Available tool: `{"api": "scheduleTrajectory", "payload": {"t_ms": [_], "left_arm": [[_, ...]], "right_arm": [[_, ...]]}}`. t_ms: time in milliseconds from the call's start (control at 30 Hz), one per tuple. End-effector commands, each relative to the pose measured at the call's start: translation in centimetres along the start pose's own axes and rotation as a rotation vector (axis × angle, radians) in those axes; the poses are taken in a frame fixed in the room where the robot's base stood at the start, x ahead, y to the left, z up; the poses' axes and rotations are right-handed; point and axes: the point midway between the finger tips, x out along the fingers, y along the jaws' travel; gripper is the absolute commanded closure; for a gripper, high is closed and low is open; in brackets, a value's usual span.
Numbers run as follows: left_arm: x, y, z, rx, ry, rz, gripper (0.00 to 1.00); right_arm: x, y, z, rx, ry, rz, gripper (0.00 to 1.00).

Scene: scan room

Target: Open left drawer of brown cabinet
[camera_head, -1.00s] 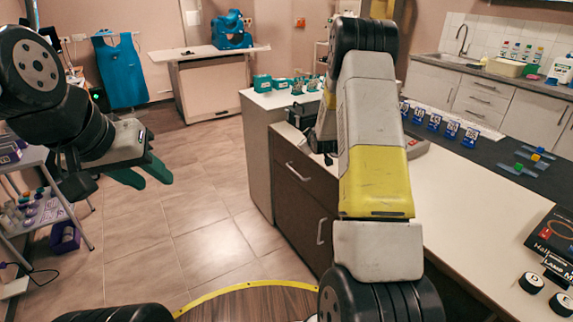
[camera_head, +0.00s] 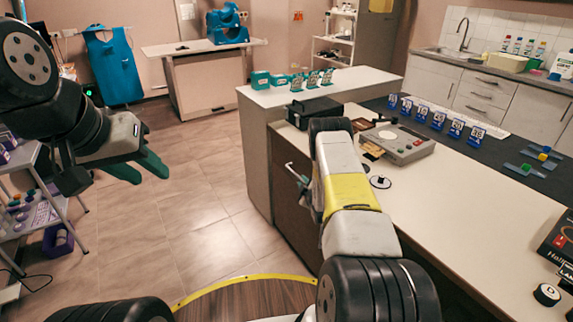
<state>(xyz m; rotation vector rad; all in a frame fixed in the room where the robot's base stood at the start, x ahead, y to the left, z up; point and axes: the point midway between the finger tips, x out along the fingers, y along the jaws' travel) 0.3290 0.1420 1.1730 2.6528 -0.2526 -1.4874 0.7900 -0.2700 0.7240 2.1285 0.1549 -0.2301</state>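The brown cabinet (camera_head: 292,222) stands under the white counter in the middle of the view. Its upper drawer's pale handle (camera_head: 297,173) shows just left of my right arm, and the drawer looks shut. My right arm reaches over the counter edge and bends down in front of the cabinet. A small grey part of its far end shows beside the handle. The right gripper's fingers are hidden behind the arm, so I cannot tell whether they touch the handle. My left gripper (camera_head: 148,175) hangs at the left over the floor, its green fingers apart and empty.
A grey trolley (camera_head: 30,160) stands at far left. The tiled floor (camera_head: 205,220) left of the cabinet is clear.

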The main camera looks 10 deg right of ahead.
Motion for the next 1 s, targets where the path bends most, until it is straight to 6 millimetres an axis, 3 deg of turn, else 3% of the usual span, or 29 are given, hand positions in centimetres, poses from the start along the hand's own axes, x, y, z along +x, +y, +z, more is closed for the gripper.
{"api": "scheduleTrajectory", "payload": {"t_ms": [167,633,1000], "left_arm": [[0.0,0.0,0.0,0.000,0.000,0.000,0.64],[0.0,0.0,0.0,0.000,0.000,0.000,0.64],[0.0,0.0,0.0,0.000,0.000,0.000,0.64]], "right_arm": [[0.4,-0.8,0.3,-0.013,0.012,0.007,0.80],[6.7,-0.8,0.3,-0.011,0.010,0.006,0.80],[7.7,-0.7,0.3,-0.011,0.009,0.005,0.80]]}}
